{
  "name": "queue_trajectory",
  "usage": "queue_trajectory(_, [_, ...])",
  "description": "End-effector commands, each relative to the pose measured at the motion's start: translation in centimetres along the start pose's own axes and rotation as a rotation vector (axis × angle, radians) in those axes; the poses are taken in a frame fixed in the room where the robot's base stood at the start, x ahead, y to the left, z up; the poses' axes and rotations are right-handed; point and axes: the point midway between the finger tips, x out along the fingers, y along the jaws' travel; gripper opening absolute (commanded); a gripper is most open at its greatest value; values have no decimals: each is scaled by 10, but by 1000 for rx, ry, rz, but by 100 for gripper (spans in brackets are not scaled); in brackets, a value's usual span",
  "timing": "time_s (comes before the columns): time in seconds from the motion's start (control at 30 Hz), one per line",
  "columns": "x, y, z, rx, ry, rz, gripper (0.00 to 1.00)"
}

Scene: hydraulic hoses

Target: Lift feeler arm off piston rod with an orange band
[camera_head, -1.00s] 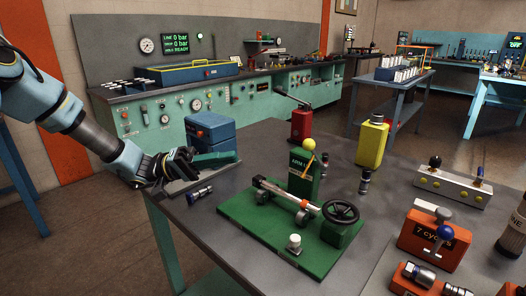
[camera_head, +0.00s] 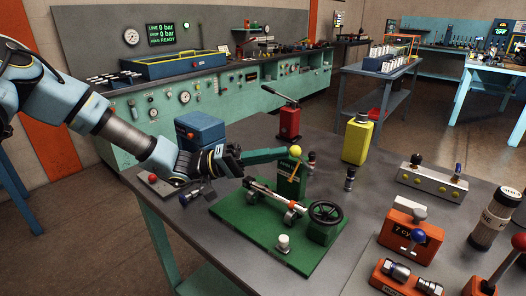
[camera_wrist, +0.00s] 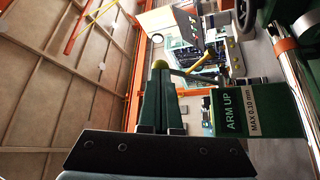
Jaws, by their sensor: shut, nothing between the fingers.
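My gripper (camera_head: 282,153) has long green fingers, shut with nothing between them, reaching right over the table. Their tips are close to the yellow ball (camera_head: 295,151) on the feeler arm (camera_head: 295,168); I cannot tell if they touch. In the wrist view the ball (camera_wrist: 160,64) shows just beyond the fingertips (camera_wrist: 161,76). The arm slants beside a green block (camera_head: 287,187), whose label reads "ARM UP" in the wrist view (camera_wrist: 232,112). The silver piston rod (camera_head: 266,194) lies below on rollers; orange shows near its right end. The feeler's contact with the rod is unclear.
The green base plate (camera_head: 238,221) also carries a black handwheel (camera_head: 326,212) and a white knob (camera_head: 283,243). A red hand pump (camera_head: 289,123) and a yellow bottle (camera_head: 357,140) stand behind. Orange units (camera_head: 410,238) stand right. A blue box (camera_head: 199,130) is behind my wrist.

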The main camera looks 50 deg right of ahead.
Motion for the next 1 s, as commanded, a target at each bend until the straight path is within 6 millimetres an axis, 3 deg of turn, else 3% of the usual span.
queue_trajectory(0.33, [2,2,-1,-8,-2,-7,0])
queue_trajectory(0.7, [21,12,-28,-90,-4,-64,0])
queue_trajectory(1.0, [22,12,-30,-91,0,-63,0])
